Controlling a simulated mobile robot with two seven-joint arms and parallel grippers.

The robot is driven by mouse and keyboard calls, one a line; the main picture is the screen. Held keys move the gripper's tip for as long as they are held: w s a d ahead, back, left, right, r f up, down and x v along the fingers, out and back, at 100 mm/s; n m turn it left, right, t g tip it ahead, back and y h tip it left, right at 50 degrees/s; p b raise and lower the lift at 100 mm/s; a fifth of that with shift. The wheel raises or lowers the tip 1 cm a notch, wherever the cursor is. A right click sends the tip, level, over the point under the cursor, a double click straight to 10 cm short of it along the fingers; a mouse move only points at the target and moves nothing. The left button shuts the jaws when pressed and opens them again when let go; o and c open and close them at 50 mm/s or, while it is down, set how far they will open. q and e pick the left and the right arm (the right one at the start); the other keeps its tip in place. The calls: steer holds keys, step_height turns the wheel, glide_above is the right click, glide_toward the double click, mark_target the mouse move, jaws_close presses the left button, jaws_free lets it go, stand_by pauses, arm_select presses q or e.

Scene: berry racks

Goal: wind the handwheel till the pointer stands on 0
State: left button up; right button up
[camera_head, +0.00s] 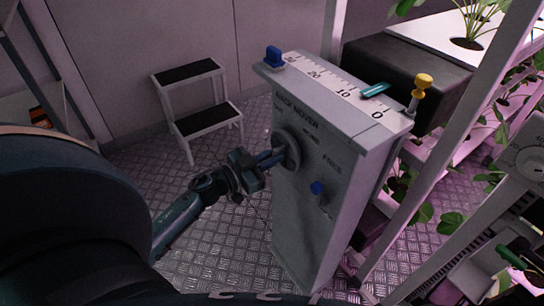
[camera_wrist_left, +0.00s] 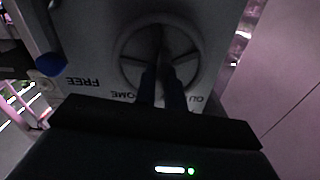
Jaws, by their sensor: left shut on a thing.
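The handwheel (camera_head: 290,135) is a grey spoked wheel on the front of a grey cabinet (camera_head: 300,215) lettered "RACK MOVER". My left gripper (camera_head: 277,157) is shut on the wheel, coming from the left. In the left wrist view the fingers (camera_wrist_left: 163,85) reach in at the wheel (camera_wrist_left: 121,50), partly hiding its middle. The teal pointer (camera_head: 375,90) lies across the white scale (camera_head: 328,86) on the cabinet top. It stands between 10 and 0, apart from the 0 mark. My right gripper is not in view.
A blue knob (camera_head: 273,56) and a yellow knob (camera_head: 423,82) stand at the ends of the cabinet top. A blue knob (camera_head: 318,188) is on the front near "FREE". A step stool (camera_head: 205,119) stands behind left. Plant racks with posts (camera_head: 450,120) crowd the right.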

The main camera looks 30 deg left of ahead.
arm_select(q)
steer(key=shift+m, duration=0.5)
jaws_close()
